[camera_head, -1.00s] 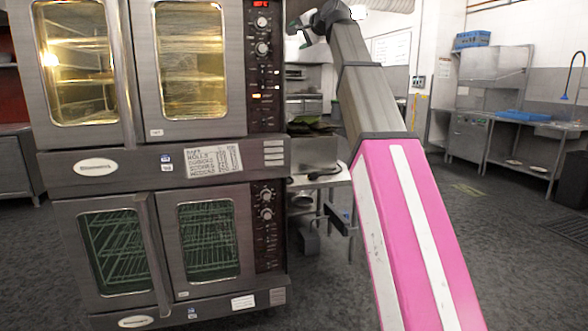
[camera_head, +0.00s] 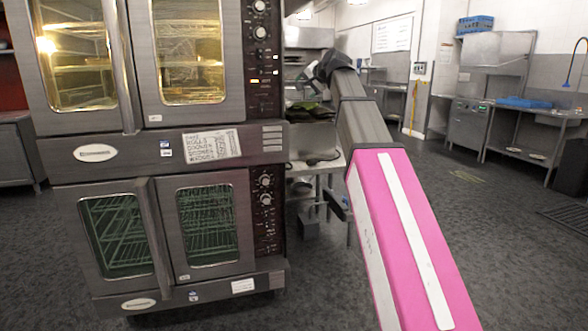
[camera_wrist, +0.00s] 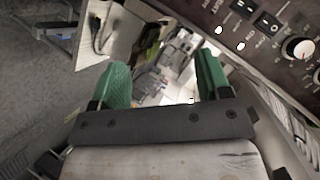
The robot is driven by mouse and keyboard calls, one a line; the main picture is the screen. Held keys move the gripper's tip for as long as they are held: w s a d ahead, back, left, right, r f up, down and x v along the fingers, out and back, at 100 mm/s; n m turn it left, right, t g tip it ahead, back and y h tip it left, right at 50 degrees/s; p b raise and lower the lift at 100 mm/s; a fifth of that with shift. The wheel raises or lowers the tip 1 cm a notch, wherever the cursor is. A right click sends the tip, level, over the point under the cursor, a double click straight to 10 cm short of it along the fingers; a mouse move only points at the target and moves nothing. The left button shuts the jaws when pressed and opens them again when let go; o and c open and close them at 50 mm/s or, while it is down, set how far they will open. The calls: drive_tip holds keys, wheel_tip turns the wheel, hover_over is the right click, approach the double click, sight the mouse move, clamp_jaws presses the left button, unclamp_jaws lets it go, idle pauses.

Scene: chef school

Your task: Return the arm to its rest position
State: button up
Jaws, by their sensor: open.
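My arm, with its pink and white lower link, reaches up and away in the head view, and its far end is beside the right side of the double oven (camera_head: 95,153). In the wrist view my gripper (camera_wrist: 163,85) shows two green fingers spread wide apart, with nothing between them. The oven's control panel (camera_wrist: 270,35) is close to the right finger in that view. In the head view the fingers are hard to make out behind the arm's end.
A steel table (camera_head: 318,163) with dark green items (camera_head: 310,108) stands right of the oven. A steel counter with a blue tray (camera_head: 525,103) is at the far right. The dark floor (camera_head: 480,230) right of my arm is clear.

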drive_tip(key=s+d+f+n+g+h, duration=0.1)
drive_tip(key=s+d+f+g, duration=0.1)
drive_tip(key=f, duration=1)
drive_tip(key=s+d+f+g+h, duration=0.1)
drive_tip(key=s+d+f, duration=0.1)
drive_tip(key=f, duration=1.1)
drive_tip(key=s+d+f+n+g+h, duration=0.1)
drive_tip(key=s+d+f+g+h, duration=0.15)
drive_tip(key=f, duration=0.95)
drive_tip(key=s+d+f+n+g+h, duration=0.1)
drive_tip(key=s+d+f, duration=0.3)
drive_tip(key=s+f, duration=0.7)
drive_tip(key=s+d+f+n+g+h, duration=0.1)
drive_tip(key=s+d+f+n+g, duration=0.1)
drive_tip(key=s+f, duration=1)
wheel_tip(320, 180, down, 6)
drive_tip(key=shift+d+f+g, duration=0.15)
drive_tip(key=shift+d+g, duration=0.75)
drive_tip(key=shift+g, duration=0.25)
drive_tip(key=shift+s, duration=0.1)
